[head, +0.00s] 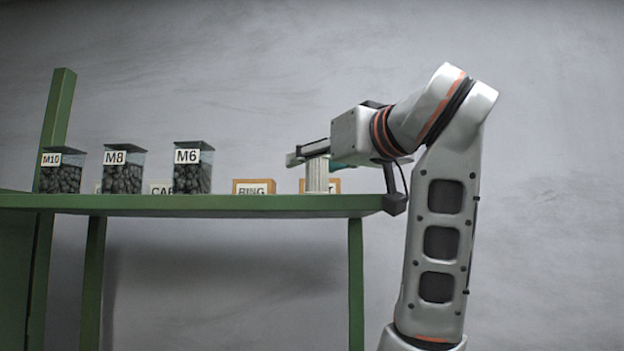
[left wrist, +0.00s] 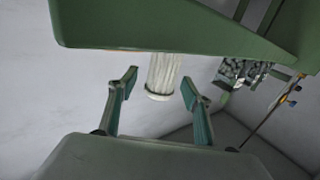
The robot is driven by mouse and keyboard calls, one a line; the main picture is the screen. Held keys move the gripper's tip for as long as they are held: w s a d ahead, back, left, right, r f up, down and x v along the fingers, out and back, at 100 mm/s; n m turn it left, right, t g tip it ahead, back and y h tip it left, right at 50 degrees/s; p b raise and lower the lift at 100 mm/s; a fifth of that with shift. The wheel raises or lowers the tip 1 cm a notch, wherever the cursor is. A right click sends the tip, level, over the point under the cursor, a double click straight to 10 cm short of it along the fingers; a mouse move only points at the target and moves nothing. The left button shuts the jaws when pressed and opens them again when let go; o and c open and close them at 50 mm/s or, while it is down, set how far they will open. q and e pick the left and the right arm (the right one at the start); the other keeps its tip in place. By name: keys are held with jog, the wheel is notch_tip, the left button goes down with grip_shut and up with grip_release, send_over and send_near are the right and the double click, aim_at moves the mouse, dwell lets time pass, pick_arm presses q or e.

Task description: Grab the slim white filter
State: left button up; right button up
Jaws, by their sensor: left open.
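The slim white filter (head: 317,175) is a ribbed white cylinder standing upright near the right end of the green shelf (head: 200,205). My left gripper (head: 301,156) is at the height of the filter's upper part, reaching in from the right, with its fingers on either side of it. In the left wrist view, the filter (left wrist: 163,75) shows between the two spread green fingertips (left wrist: 159,83), with a gap on each side. The gripper is open and holds nothing. The upper end of the filter is partly hidden by the gripper in the head view. My right gripper is not in view.
Dark-filled clear bins labelled M10 (head: 61,172), M8 (head: 123,170) and M6 (head: 192,168) stand along the shelf to the left. A RING box (head: 254,187) stands left of the filter. Another orange box (head: 334,186) stands close behind it, partly hidden.

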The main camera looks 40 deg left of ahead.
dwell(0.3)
pick_arm(q)
jog(key=c, duration=1.2)
jog(key=shift+r, duration=0.15)
